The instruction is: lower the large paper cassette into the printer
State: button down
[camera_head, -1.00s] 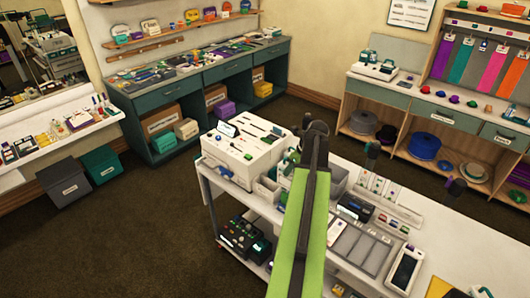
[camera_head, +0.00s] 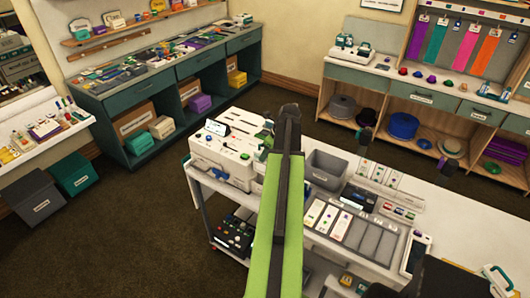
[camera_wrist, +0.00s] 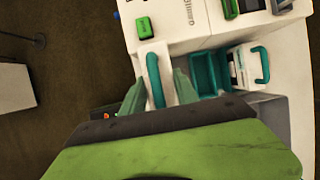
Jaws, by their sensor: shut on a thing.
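The printer (camera_head: 212,150) is a white machine on the left end of the white cart in the head view. Its white top, with a green button, also shows in the wrist view (camera_wrist: 182,22). My gripper (camera_wrist: 158,92) is shut on the teal handle of a white cassette (camera_wrist: 153,72), apparently the large paper cassette. Its lower part is hidden by my gripper, so I cannot tell how deep it sits. To its right is a teal open slot (camera_wrist: 208,72), then a second teal-handled piece (camera_wrist: 262,66). In the head view my arm hides the gripper.
A grey open bin (camera_head: 325,165) stands on the cart just right of my arm. Card trays (camera_head: 340,222) and small devices fill the cart's middle. A teal workbench (camera_head: 165,85) stands behind on the left. Dark floor (camera_head: 130,235) is clear left of the cart.

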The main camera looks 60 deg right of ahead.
notch_tip(320, 180, down, 3)
jog(key=shift+a+r+b, duration=0.15)
jog(key=shift+b, duration=1)
jog(key=shift+w+f+b, duration=0.15)
jog(key=shift+f+b, duration=0.45)
jog(key=shift+f, duration=0.1)
jog(key=shift+r, duration=0.1)
jog(key=shift+f+b, duration=0.3)
jog(key=shift+f, duration=0.05)
jog(key=shift+f+b, duration=3.6)
jog(key=shift+f, duration=0.05)
jog(key=c, duration=0.8)
grip_release()
jog(key=shift+c, duration=0.2)
